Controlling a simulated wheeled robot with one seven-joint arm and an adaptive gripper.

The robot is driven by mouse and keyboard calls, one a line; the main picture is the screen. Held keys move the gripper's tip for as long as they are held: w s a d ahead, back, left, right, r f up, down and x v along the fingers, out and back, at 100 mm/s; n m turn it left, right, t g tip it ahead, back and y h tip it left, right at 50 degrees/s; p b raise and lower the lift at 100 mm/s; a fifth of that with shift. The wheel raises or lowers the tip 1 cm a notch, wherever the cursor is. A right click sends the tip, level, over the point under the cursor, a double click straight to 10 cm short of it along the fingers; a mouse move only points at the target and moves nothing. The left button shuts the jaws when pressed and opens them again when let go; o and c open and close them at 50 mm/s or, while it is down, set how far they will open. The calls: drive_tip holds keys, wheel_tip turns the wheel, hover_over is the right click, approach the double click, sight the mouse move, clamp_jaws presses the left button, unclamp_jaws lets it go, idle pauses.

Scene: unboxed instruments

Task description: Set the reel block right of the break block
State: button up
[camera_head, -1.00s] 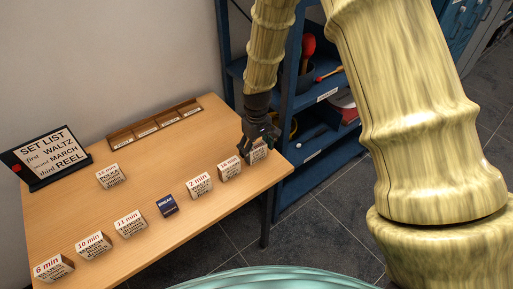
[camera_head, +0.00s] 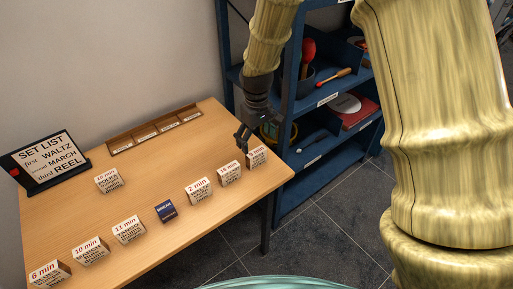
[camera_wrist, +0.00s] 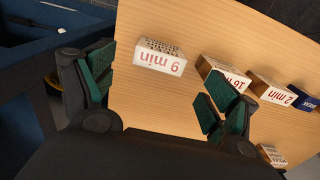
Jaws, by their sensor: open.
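The small dark blue block (camera_head: 166,211), likely the break block, sits in the front row on the wooden table; it shows at the right edge of the wrist view (camera_wrist: 303,97). I cannot read which white block is the reel block. A block marked 9 min (camera_wrist: 160,58) stands at the row's right end, also in the head view (camera_head: 256,156). My gripper (camera_head: 243,141) is open and empty just beside and above that end block. In the wrist view the green-padded fingers (camera_wrist: 160,95) are spread, with the 9 min block ahead between them, apart from both.
Right of the blue block stand the 2 min block (camera_head: 199,190) and the 16 min block (camera_head: 229,173). Several white blocks stand to its left. Another block (camera_head: 108,181) stands further back. A set list sign (camera_head: 45,162), a wooden rack (camera_head: 155,133) and a blue shelf (camera_head: 318,150) border the table.

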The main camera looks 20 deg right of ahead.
sight(256, 151)
drive_tip(key=shift+r+b, duration=0.3)
drive_tip(key=shift+r, duration=2.4)
